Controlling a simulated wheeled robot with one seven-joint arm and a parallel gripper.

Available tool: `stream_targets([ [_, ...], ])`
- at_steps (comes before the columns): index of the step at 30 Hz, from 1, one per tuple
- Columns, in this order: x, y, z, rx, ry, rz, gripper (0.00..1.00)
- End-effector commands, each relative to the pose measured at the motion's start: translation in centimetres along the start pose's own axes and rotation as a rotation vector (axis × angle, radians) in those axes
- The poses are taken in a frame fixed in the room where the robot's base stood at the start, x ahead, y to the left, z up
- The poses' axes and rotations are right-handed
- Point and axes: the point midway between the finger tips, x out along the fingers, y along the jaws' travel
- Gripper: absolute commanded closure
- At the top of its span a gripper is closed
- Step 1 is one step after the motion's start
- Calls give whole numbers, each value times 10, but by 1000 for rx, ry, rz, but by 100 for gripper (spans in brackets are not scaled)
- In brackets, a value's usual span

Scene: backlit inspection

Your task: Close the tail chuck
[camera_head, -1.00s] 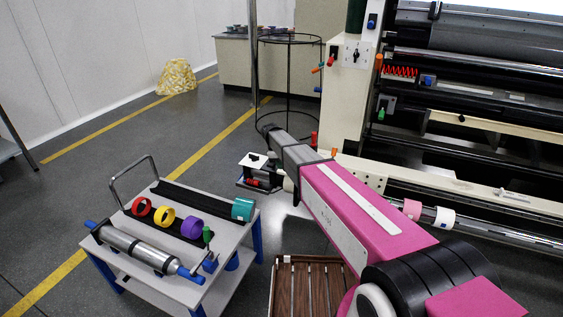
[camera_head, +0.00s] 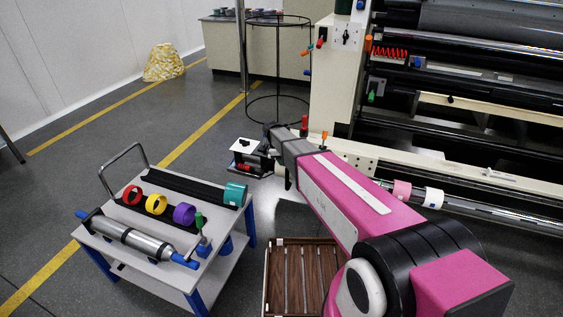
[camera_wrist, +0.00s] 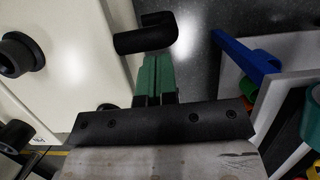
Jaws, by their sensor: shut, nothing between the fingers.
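My gripper (camera_wrist: 157,60) shows in the wrist view with its two green fingers shut together and nothing between them. A black bent handle-like piece (camera_wrist: 146,35) lies just beyond the fingertips; I cannot tell whether they touch it. Cream machine panels with black round knobs (camera_wrist: 20,52) are at the left of that view. In the head view my arm reaches toward the low cream frame of the machine (camera_head: 345,155), and my fingers are hidden there. A shaft with a pink core and a white core (camera_head: 434,198) lies low on the machine. I cannot surely tell which part is the tail chuck.
A cart (camera_head: 150,265) with a metal roller (camera_head: 135,238) and coloured rings stands at the left. A brown slatted crate (camera_head: 270,285) is on the floor. A small black-and-white device (camera_head: 248,147) stands beyond my arm.

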Motion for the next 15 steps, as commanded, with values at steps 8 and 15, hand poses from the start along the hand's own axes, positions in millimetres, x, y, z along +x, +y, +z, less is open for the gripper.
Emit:
stream_targets([
  [8,8,-1,24,2,-1,0,100],
  [15,10,0,26,2,-7,-2,100],
])
